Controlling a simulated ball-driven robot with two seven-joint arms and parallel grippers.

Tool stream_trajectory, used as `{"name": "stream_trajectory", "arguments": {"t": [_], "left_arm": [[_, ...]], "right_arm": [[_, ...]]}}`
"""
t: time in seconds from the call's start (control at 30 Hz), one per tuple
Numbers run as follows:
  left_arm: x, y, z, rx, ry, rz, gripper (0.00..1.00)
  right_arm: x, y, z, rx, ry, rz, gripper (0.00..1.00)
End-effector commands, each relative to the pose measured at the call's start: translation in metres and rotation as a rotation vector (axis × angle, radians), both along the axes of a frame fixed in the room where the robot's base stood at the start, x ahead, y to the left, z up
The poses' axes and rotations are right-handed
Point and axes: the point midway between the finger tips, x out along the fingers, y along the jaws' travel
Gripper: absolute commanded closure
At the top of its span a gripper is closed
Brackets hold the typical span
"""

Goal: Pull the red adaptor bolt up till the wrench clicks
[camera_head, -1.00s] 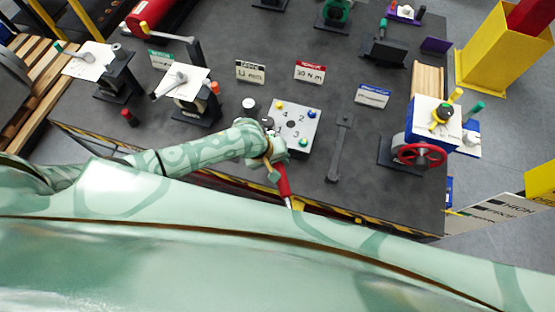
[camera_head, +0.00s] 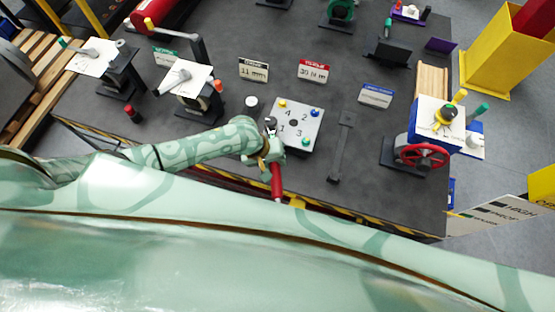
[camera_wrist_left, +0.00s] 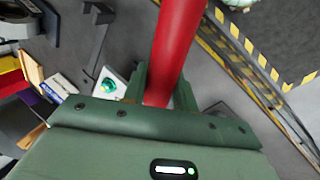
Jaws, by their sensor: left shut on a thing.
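My left gripper (camera_head: 272,158) is shut on the red handle (camera_head: 277,182) of what looks like the wrench, at the table's front edge. In the left wrist view, the red handle (camera_wrist_left: 178,45) runs up between the two green fingers (camera_wrist_left: 160,88). The white plate (camera_head: 312,128) with numbers 1 to 4 stands just right of the gripper. Yellow, blue and green bolts show at its corners. A dark head (camera_head: 269,122) lies at the corner by number 1. No red bolt shows there; my gripper and the head cover that corner. My right gripper is not in view.
A grey wrench-like bar (camera_head: 342,145) lies right of the plate. A valve with a red handwheel (camera_head: 423,156) stands farther right. Signs reading 11 mm (camera_head: 254,69) and 30 N·m (camera_head: 313,70) stand behind. A small black-and-red piece (camera_head: 133,113) stands to the left.

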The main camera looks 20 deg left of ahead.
Motion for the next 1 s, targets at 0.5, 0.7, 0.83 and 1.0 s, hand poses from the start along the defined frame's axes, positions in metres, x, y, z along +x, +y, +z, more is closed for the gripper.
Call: {"name": "stream_trajectory", "arguments": {"t": [0.5,0.7,0.83,1.0], "left_arm": [[-0.002,0.008,0.001,-0.001,-0.003,-0.064,1.00],[-0.002,0.009,0.001,-0.001,-0.003,-0.072,1.00],[-0.002,0.013,0.001,0.000,-0.003,-0.102,1.00],[-0.004,0.019,0.001,0.001,-0.003,-0.147,1.00]], "right_arm": [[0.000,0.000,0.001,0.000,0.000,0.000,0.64],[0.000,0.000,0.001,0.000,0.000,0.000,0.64],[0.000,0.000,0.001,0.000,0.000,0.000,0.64],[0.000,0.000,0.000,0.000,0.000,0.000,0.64]]}}
